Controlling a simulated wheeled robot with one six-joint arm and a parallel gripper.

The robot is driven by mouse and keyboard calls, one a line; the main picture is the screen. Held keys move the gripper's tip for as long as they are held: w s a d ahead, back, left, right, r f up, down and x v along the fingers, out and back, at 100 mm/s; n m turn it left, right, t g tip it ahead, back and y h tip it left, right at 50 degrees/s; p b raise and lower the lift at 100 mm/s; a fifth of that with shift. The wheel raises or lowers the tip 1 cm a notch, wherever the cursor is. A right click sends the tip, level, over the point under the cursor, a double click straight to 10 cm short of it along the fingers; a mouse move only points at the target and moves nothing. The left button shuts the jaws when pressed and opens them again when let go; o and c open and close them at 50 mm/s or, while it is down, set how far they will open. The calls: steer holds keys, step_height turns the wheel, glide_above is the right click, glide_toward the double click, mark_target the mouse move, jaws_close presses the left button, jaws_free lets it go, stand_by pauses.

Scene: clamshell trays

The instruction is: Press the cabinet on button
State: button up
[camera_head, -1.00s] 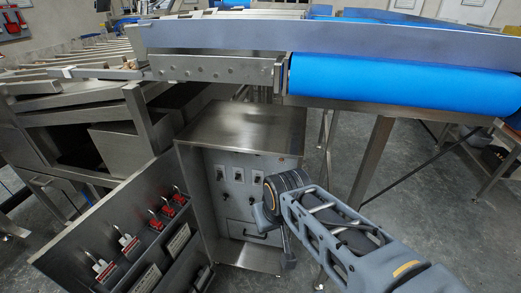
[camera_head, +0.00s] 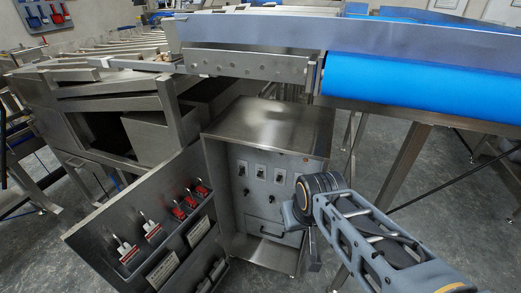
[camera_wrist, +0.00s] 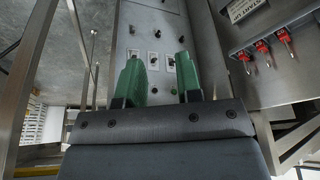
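The steel cabinet (camera_head: 275,122) stands open below the conveyor. Its grey front panel (camera_head: 240,209) carries several switches, dark knobs and a handle. My gripper (camera_wrist: 158,60) is open and empty, its two green fingers apart in front of the panel. In the wrist view, the panel (camera_wrist: 143,17) shows between and above the fingers, with white-plated switches (camera_wrist: 153,60) and a small green round button (camera_wrist: 174,91) below them. In the head view my arm covers the panel's right side, and the fingertips cannot be made out. Contact with the panel cannot be told.
The open cabinet door (camera_head: 105,240) spreads to the left, holding red lockout tags (camera_head: 179,212). A blue conveyor roller (camera_head: 420,88) and its steel frame hang above right. A conveyor leg (camera_head: 403,165) stands right of the cabinet. Grey floor is clear at right.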

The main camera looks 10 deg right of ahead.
jaws_close()
stand_by(1.4)
